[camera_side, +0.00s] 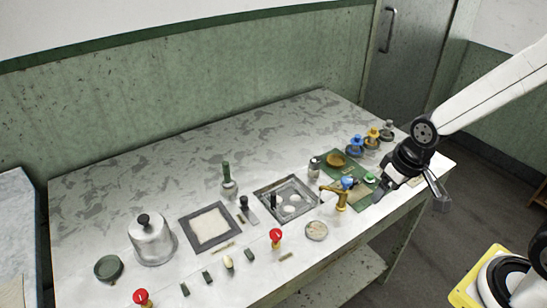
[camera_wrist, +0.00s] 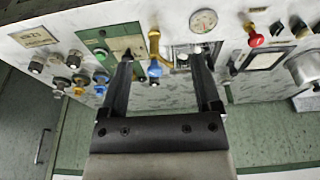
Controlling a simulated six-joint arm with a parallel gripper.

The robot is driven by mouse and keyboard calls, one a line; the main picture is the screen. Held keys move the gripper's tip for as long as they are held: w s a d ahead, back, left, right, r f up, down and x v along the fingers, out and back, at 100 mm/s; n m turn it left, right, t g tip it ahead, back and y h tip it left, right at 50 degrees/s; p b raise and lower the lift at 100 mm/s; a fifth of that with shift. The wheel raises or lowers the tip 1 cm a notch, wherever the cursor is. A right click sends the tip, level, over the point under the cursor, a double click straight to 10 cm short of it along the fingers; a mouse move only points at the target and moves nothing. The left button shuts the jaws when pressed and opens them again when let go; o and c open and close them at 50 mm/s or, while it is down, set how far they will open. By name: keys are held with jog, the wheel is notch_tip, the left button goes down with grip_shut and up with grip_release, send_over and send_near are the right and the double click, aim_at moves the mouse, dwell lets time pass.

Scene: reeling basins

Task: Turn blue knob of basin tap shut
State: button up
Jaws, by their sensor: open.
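The basin tap (camera_side: 341,199) is a brass spout with a blue knob (camera_side: 348,183), standing at the right side of a square metal basin (camera_side: 262,197). In the wrist view the brass spout (camera_wrist: 154,42) and the blue knob (camera_wrist: 155,70) appear between my two fingers, with part of the basin (camera_wrist: 182,52) to their right. My gripper (camera_side: 410,210) is open and empty, to the right of the tap and apart from it in the side view. Its spread fingers (camera_wrist: 161,60) also show in the wrist view. How far the knob is turned cannot be told.
A green board (camera_side: 333,174) lies behind the tap. Blue and yellow valves (camera_side: 372,138) stand near the back right edge. A round gauge (camera_side: 316,231) and a red knob (camera_side: 276,235) are toward the front. A metal bell cover (camera_side: 152,240) stands at left. The back of the table is clear.

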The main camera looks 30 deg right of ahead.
aim_at(347, 179)
jog(key=w+g, duration=0.1)
jog(key=w, duration=0.3)
jog(key=w+d, duration=0.1)
jog(key=w, duration=0.3)
jog(key=w+d+g, duration=0.1)
jog(key=w, duration=0.4)
jog(key=shift+d+r+g, duration=0.1)
jog(key=shift+d+g, duration=0.15)
jog(key=shift+g, duration=0.05)
jog(key=shift+f, duration=3.95)
grip_shut()
